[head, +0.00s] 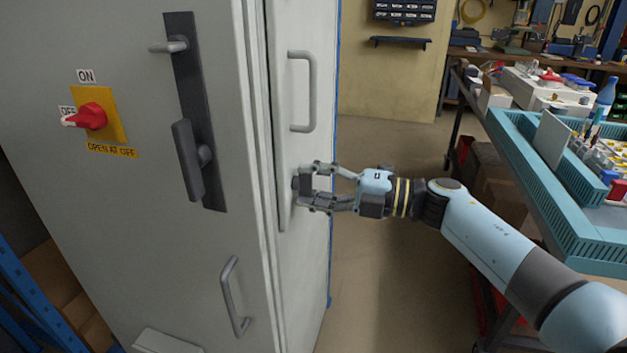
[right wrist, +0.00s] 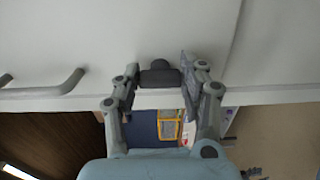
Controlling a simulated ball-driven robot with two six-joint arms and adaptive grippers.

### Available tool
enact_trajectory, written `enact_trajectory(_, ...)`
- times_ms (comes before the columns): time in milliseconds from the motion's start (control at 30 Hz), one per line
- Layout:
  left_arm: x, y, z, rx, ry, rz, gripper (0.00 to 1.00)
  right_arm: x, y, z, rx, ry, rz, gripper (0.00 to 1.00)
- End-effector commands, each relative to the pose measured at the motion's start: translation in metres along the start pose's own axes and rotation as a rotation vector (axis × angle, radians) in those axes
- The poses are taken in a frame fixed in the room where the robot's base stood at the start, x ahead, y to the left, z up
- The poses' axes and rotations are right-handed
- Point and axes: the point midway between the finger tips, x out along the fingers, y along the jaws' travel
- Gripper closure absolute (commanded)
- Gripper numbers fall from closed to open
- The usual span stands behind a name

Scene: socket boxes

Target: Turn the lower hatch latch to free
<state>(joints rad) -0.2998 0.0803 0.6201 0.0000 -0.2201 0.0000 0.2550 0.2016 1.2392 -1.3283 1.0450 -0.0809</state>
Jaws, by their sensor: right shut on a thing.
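The hatch latch is a small dark knob (right wrist: 158,76) on the pale hatch (right wrist: 90,35), seen between the fingers in the right wrist view. In the head view, the hatch is a narrow panel (head: 290,150) on the cabinet's right-hand face, and the latch sits low on it, mostly hidden by the fingers. My right gripper (head: 306,187) reaches in from the right and is shut on the latch, with one finger on either side. I cannot tell the latch's exact angle. My left gripper is not in view.
A grey bar handle (head: 302,92) is above the latch on the hatch. The cabinet front carries a red switch (head: 88,117), a dark lever handle (head: 190,160) and a lower bar handle (head: 232,297). A cart with a teal tray (head: 545,205) stands at right; floor between is open.

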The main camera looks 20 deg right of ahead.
Motion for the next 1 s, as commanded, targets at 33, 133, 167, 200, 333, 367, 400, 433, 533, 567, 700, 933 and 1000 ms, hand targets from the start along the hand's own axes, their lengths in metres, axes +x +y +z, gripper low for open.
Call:
enact_trajectory(33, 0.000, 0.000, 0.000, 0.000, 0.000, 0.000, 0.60, 0.000, 0.000, 0.001, 0.004, -0.002, 0.001, 0.90)
enact_trajectory(133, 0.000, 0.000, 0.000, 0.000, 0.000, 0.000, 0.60, 0.000, 0.000, 0.001, 0.006, -0.002, 0.001, 0.90)
enact_trajectory(167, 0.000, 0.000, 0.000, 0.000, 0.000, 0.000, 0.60, 0.000, 0.000, 0.001, 0.006, -0.002, 0.001, 0.90)
enact_trajectory(200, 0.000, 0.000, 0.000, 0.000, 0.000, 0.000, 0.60, 0.000, 0.000, 0.001, 0.005, -0.002, 0.001, 0.90)
enact_trajectory(333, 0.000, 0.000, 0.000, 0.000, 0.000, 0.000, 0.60, 0.000, 0.000, 0.001, 0.005, -0.002, 0.001, 0.90)
enact_trajectory(367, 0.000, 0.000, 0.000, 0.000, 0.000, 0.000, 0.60, 0.000, 0.000, 0.001, 0.005, -0.002, 0.001, 0.90)
enact_trajectory(400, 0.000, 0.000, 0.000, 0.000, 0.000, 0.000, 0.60, 0.000, 0.000, 0.001, 0.005, -0.002, 0.001, 0.53)
enact_trajectory(433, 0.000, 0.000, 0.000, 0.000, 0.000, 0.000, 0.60, 0.000, 0.000, 0.000, 0.005, -0.002, 0.000, 0.49)
enact_trajectory(533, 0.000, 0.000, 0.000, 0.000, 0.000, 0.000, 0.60, 0.000, 0.000, 0.000, 0.005, -0.001, 0.000, 0.36)
enact_trajectory(567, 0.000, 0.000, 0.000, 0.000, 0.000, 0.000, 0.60, 0.000, 0.000, 0.000, 0.004, -0.001, 0.000, 0.35)
enact_trajectory(700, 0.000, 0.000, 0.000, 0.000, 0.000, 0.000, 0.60, 0.000, 0.000, 0.000, 0.004, -0.001, 0.000, 0.35)
enact_trajectory(933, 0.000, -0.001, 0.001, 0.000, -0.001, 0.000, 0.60, -0.011, -0.001, 0.000, 0.003, -0.002, -0.003, 0.35)
enact_trajectory(1000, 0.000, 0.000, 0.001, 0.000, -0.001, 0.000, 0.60, -0.023, -0.002, 0.000, 0.003, -0.002, -0.004, 0.35)
